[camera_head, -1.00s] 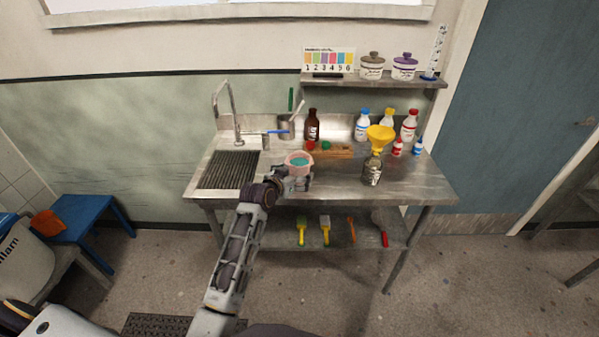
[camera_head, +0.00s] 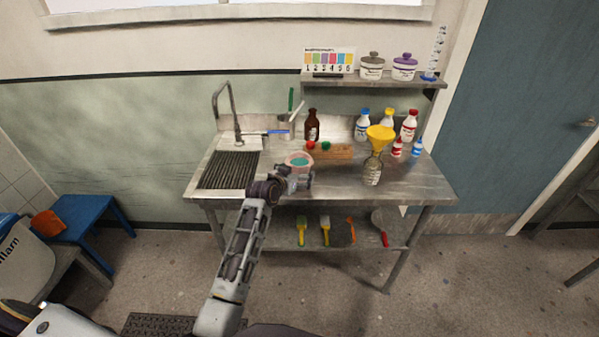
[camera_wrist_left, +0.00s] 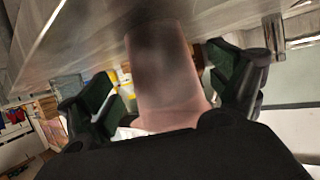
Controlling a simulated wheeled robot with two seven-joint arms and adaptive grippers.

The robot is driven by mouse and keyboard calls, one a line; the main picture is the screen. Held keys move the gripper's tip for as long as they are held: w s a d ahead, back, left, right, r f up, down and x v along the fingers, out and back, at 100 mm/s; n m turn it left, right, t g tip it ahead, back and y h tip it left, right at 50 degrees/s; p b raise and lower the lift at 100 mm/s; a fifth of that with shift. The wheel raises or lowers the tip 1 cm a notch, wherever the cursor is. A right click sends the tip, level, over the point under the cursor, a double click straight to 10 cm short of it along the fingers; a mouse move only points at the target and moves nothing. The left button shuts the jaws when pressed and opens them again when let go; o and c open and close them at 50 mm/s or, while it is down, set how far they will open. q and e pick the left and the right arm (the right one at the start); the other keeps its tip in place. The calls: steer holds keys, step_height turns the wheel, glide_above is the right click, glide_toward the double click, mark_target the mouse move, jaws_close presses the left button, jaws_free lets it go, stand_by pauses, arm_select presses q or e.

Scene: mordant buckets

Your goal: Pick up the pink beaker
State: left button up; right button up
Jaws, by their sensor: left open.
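The pink beaker (camera_head: 299,158) stands on the steel table near its front edge, right of the sink, with teal contents showing in its mouth. My left gripper (camera_head: 300,180) is at the beaker's near side and hides its lower part in the head view. In the left wrist view the beaker (camera_wrist_left: 165,75) fills the middle, between the two dark green-padded fingers of my left gripper (camera_wrist_left: 165,90). The fingers are open, one on each side, with a visible gap at least on the left. My right gripper is not in view.
Behind the beaker is a wooden block (camera_head: 333,152) with red and green caps. To the right stands a bottle (camera_head: 373,170) with a yellow funnel (camera_head: 380,137). The ribbed sink area (camera_head: 230,170) is at left. A brown bottle (camera_head: 312,124) stands further back.

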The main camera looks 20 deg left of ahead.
arm_select(q)
steer(key=shift+x, duration=1.65)
steer(key=shift+a, duration=0.15)
steer(key=c, duration=1.3)
